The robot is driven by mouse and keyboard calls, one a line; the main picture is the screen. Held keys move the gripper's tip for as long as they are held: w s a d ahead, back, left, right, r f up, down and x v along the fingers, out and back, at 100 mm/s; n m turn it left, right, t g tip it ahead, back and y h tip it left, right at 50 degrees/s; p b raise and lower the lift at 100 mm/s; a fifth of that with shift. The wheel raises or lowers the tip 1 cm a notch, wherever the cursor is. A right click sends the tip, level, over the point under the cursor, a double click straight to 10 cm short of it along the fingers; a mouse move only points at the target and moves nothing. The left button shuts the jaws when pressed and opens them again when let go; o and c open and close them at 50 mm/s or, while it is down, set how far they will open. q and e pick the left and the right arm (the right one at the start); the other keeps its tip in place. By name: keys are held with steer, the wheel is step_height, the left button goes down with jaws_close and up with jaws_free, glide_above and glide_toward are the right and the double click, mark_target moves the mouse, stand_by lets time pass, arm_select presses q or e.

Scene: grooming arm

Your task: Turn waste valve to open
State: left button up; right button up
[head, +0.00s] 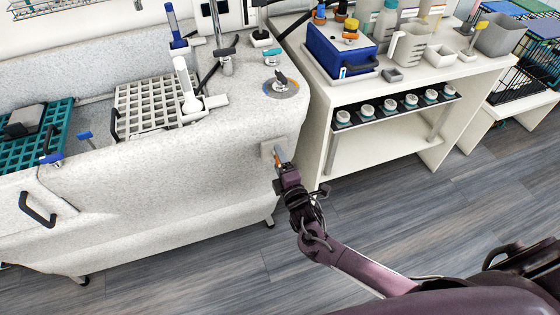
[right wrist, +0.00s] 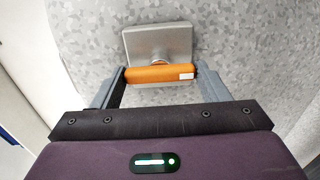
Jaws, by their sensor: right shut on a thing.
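The waste valve is an orange lever handle (right wrist: 160,74) on a square grey plate (right wrist: 158,42) on the speckled tub wall. In the right wrist view the handle lies level, with a small white patch at its right end. My right gripper (right wrist: 162,76) is shut on the handle, with a grey finger at each end of it. In the head view my right gripper (head: 284,165) is at the tub's right end, in front of the plate (head: 267,149); only a little orange shows there. My left gripper is not in view.
The grooming tub (head: 170,200) fills the left, with a white grate (head: 148,100) and a teal grate (head: 38,150). A dial (head: 281,85) sits on its top. A white shelf unit (head: 385,155) stands close on the right. The floor in front is clear.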

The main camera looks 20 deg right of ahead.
stand_by(0.3)
steer(key=o, duration=1)
steer(key=s, duration=0.7)
steer(key=shift+s+d, duration=0.1)
steer(key=shift+s, duration=0.3)
